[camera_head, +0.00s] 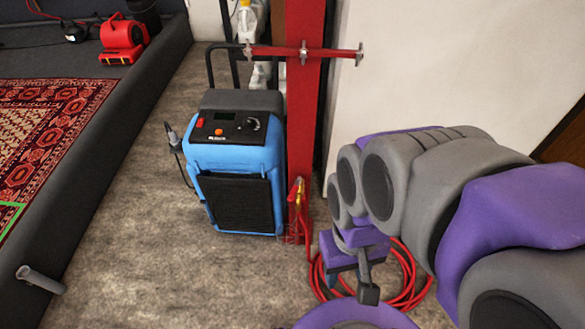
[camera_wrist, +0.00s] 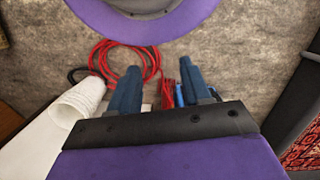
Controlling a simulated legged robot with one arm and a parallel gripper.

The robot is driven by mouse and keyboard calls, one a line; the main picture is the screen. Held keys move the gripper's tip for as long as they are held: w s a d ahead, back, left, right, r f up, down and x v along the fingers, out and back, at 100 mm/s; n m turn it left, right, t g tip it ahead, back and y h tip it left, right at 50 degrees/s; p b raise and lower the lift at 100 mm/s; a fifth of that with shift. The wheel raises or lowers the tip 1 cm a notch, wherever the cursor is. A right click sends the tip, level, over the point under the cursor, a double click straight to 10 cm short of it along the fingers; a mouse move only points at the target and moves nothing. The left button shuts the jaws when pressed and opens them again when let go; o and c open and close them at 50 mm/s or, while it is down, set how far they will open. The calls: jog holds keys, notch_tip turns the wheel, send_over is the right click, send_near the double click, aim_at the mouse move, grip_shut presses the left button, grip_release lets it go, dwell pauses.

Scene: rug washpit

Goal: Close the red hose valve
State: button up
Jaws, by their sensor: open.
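A red post (camera_head: 306,120) stands beside the blue machine. Low on the post is a small brass-yellow and red fitting (camera_head: 298,192), which looks like the hose valve. Its handle position is too small to tell. Red hose hangs below it, and a red hose coil (camera_head: 408,290) lies on the floor to the right. The coil also shows in the wrist view (camera_wrist: 103,55). My gripper (camera_wrist: 160,80) is open, its two blue-grey fingers apart and pointing towards the floor, with red hose visible beyond the gap. In the head view my arm hides part of the coil.
A blue machine (camera_head: 236,160) stands left of the post. A red crossbar (camera_head: 330,53) spans the post higher up. A dark raised edge (camera_head: 110,160) borders the patterned rug (camera_head: 50,115). A red blower (camera_head: 123,38) sits far left. Grey floor (camera_head: 150,235) is clear in front of the machine.

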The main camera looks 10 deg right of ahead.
aim_at(295, 189)
jog(key=w+a+y, duration=0.1)
jog(key=w+a, duration=0.1)
jog(key=w, duration=0.1)
jog(key=w+a+m+y+p, duration=0.1)
jog(key=w+a, duration=0.1)
jog(key=w, duration=0.1)
jog(key=w+a+m+y, duration=0.1)
jog(key=w+a, duration=0.1)
jog(key=w, duration=0.1)
jog(key=shift+w+a+f+y+p, duration=0.1)
jog(key=shift+w+a+y+p, duration=0.2)
jog(key=shift+w, duration=0.1)
grip_shut()
jog(key=w+a+f+m+y+p, duration=0.25)
jog(key=w+m+y, duration=0.2)
jog(key=w, duration=0.85)
jog(key=w+d+f+m+t+y, duration=0.2)
jog(key=w+d+f+m+t, duration=0.15)
jog(key=w+f+m, duration=0.55)
jog(key=w+d+f+m+t+h+p, duration=0.3)
jog(key=d+f+m, duration=0.6)
jog(key=d+f, duration=0.95)
jog(key=w+a+f+b, duration=0.4)
jog(key=w+a+f, duration=0.2)
jog(key=a, duration=0.4)
jog(key=shift+f, duration=0.6)
